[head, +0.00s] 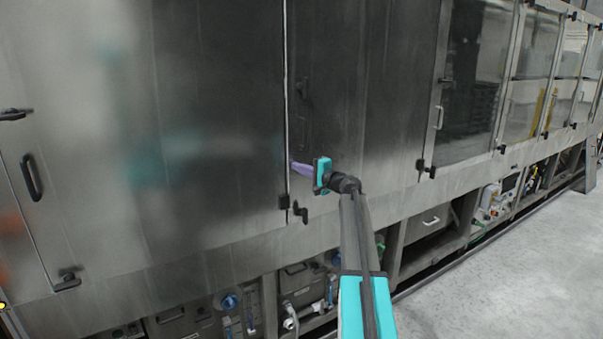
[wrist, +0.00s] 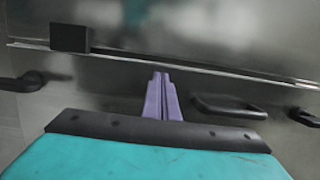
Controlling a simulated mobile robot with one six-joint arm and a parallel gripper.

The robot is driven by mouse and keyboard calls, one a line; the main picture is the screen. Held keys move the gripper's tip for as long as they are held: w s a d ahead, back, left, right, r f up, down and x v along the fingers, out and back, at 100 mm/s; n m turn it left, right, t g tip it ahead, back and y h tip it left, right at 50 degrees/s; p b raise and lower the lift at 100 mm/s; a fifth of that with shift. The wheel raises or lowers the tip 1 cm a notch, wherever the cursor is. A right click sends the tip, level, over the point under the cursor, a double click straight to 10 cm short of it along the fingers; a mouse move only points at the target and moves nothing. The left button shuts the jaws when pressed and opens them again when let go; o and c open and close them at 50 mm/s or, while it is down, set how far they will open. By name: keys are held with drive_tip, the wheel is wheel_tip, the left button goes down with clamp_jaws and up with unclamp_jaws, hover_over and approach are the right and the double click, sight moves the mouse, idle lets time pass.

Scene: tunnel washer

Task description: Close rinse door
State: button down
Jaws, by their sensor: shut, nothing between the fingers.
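A large steel door panel (head: 215,120) fills the left of the head view, with its bright vertical edge (head: 287,90) right by my gripper. No label shows whether this is the rinse door. In the wrist view the edge strip (wrist: 200,65) runs across the picture, with a dark line along it; I cannot tell if a gap stands open. My gripper (head: 292,165) has its purple fingers together and empty, tips pointing at the edge. In the wrist view the shut fingers (wrist: 160,76) end just short of the strip; contact is unclear. A dark handle (wrist: 228,107) lies beside them.
A black block (head: 284,202) and a black latch (head: 301,214) sit below my gripper at the seam. Another handle (head: 31,177) is at far left. Glazed doors (head: 475,80) stand to the right. Pipes and boxes fill the lower frame; the grey floor (head: 510,270) is clear.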

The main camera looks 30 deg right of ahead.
drive_tip(key=shift+w+a+r, duration=0.1)
drive_tip(key=shift+w+r, duration=0.75)
drive_tip(key=shift+r, duration=0.15)
drive_tip(key=shift+s, duration=0.1)
drive_tip(key=s+f+b, duration=0.2)
drive_tip(key=s+b, duration=0.3)
drive_tip(key=s, duration=1)
drive_tip(key=shift+s+a, duration=0.15)
drive_tip(key=shift+s, duration=0.1)
